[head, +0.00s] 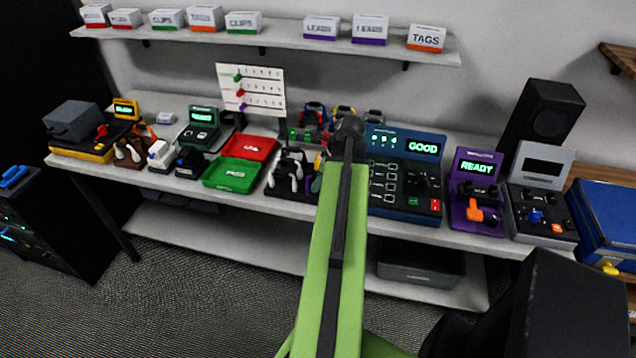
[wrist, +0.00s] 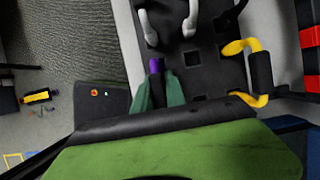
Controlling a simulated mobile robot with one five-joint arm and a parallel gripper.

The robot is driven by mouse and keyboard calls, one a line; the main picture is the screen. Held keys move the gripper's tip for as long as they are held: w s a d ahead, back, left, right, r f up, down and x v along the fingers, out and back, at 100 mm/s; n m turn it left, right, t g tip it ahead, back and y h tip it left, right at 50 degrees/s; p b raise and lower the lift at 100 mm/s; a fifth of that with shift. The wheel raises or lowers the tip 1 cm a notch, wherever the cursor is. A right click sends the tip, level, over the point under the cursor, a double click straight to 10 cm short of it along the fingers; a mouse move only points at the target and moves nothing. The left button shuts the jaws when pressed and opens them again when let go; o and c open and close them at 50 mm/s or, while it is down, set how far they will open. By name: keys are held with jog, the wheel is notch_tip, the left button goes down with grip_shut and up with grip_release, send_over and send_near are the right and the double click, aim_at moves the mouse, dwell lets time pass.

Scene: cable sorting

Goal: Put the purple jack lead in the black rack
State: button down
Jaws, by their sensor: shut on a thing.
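In the wrist view my gripper (wrist: 158,90) has its two teal fingers shut on the purple jack lead (wrist: 154,65). Only a short purple and black piece of the lead shows between the fingers. The black rack (wrist: 207,58), a dark board with square holes and pale hooks, lies right beside and beyond the fingertips. I cannot tell whether the lead touches it. In the head view the black rack (head: 276,187) stands on the bench just left of my green arm. The arm hides most of my gripper there.
A yellow handle (wrist: 254,66) is at the rack's right in the wrist view. In the head view, red and green trays (head: 232,175) are left of the rack, and a blue GOOD tester (head: 405,180) is right of my arm. The bench's front edge is close.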

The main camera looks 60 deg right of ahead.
jog(key=shift+f, duration=0.15)
jog(key=c, duration=1.3)
grip_release()
jog(key=shift+o, duration=0.3)
jog(key=o, duration=0.5)
notch_tip(320, 180, up, 8)
jog(key=p, duration=0.8)
